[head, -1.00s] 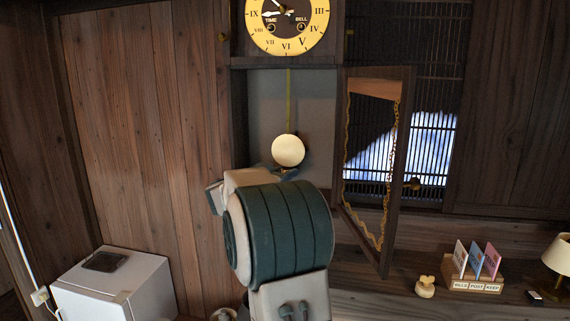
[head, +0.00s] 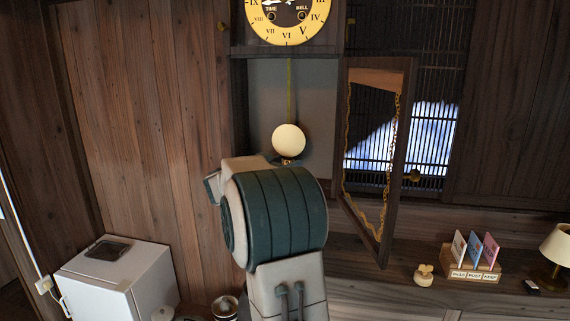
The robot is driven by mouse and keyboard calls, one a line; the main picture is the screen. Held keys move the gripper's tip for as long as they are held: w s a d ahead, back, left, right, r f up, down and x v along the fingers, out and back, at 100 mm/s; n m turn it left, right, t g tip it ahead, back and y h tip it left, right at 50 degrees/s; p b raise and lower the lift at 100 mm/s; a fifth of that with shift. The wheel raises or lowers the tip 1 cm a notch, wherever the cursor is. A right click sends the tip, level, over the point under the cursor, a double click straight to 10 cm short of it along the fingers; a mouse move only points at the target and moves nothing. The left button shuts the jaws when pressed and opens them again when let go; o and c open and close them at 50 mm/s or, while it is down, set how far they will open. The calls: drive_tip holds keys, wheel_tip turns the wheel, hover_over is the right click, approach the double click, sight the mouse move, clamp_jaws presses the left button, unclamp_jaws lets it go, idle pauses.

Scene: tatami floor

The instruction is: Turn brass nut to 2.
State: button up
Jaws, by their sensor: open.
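A wall clock has a yellow dial (head: 287,20), cut off by the top edge, with TIME and BELL holes. Below it a round pale pendulum bob (head: 289,139) hangs on a thin rod in the open case. A small brass piece (head: 287,161) shows just under the bob, perhaps the brass nut; its markings are too small to read. My dark green and white arm stands in front of the lower case, its top just below the bob. My gripper is hidden behind the arm, so I cannot see its fingers or whether they touch the nut.
The case's glazed door (head: 396,170) stands open on the right. A white cabinet (head: 140,290) is at lower left. On the right shelf are a pale knobbed object (head: 424,275), a card holder (head: 475,274) and a lamp (head: 556,245).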

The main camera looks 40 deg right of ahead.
drive_tip(key=s+a+b, duration=0.2)
drive_tip(key=a+b, duration=0.1)
drive_tip(key=a, duration=1)
drive_tip(key=shift+s+a, duration=0.3)
drive_tip(key=w+a+r+n+t+y, duration=0.35)
drive_tip(key=a+n+t+y, duration=0.45)
drive_tip(key=t, duration=0.4)
drive_tip(key=s+a+f+n+y, duration=0.4)
drive_tip(key=a+f+n+y, duration=0.25)
drive_tip(key=a+y, duration=0.4)
drive_tip(key=s+a+f+g, duration=0.1)
drive_tip(key=s+f+g, duration=0.5)
drive_tip(key=s+f, duration=0.3)
drive_tip(key=s+a+f+n+g, duration=0.1)
drive_tip(key=s+f+g, duration=0.4)
drive_tip(key=s+f, duration=0.4)
drive_tip(key=s+h, duration=0.1)
drive_tip(key=s, duration=0.6)
drive_tip(key=shift+f+g, duration=0.15)
drive_tip(key=shift+g, duration=0.25)
